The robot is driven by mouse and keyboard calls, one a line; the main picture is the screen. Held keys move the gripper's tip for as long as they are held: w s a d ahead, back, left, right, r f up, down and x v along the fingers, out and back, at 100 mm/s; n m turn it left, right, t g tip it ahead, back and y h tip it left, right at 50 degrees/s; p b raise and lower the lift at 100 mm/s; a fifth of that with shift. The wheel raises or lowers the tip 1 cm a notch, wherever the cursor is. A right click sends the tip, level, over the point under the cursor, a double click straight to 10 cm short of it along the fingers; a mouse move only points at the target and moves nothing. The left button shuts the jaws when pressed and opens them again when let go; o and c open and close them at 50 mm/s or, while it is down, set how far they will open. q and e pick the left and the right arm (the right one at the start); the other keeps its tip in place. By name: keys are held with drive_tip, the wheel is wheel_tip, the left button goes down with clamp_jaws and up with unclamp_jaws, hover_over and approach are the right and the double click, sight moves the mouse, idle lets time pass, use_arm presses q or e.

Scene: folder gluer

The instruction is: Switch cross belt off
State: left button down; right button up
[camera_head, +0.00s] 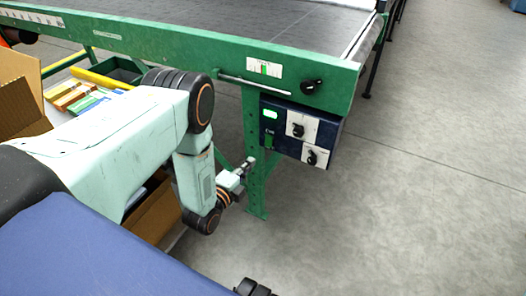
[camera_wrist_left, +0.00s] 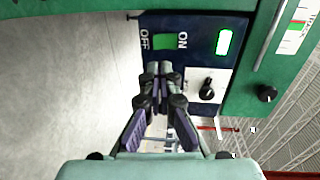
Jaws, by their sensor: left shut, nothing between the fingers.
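A dark blue control box (camera_head: 328,127) hangs under the green conveyor frame. On it sits a green switch (camera_head: 268,142), seen in the wrist view (camera_wrist_left: 165,42) between the printed words OFF and ON. A lit green indicator (camera_head: 269,114) is above the switch in the head view; it also glows in the wrist view (camera_wrist_left: 224,42). My left gripper (camera_head: 248,163) is shut and empty, its fingertips (camera_wrist_left: 161,68) just short of the switch or touching it; I cannot tell which.
Two black knobs on white plates (camera_head: 297,130) (camera_head: 311,157) are beside the switch. Another black knob (camera_head: 312,87) is on the conveyor frame. A green leg (camera_head: 253,130) stands close to my gripper. Cardboard boxes (camera_head: 18,105) are at left. The floor at right is clear.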

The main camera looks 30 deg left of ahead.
sight(268, 144)
use_arm(q)
drive_tip(key=w+b, duration=0.1)
drive_tip(key=w, duration=0.1)
drive_tip(key=w+b, duration=0.1)
drive_tip(key=w, duration=0.2)
drive_tip(key=w+f+b, duration=0.1)
drive_tip(key=w, duration=0.2)
drive_tip(key=shift+w+d+f, duration=0.1)
drive_tip(key=shift+w+d, duration=0.1)
drive_tip(key=shift+w, duration=0.05)
drive_tip(key=shift+w+b, duration=0.35)
drive_tip(key=shift+w, duration=0.1)
drive_tip(key=shift+w+f, duration=0.15)
drive_tip(key=shift+w, duration=0.15)
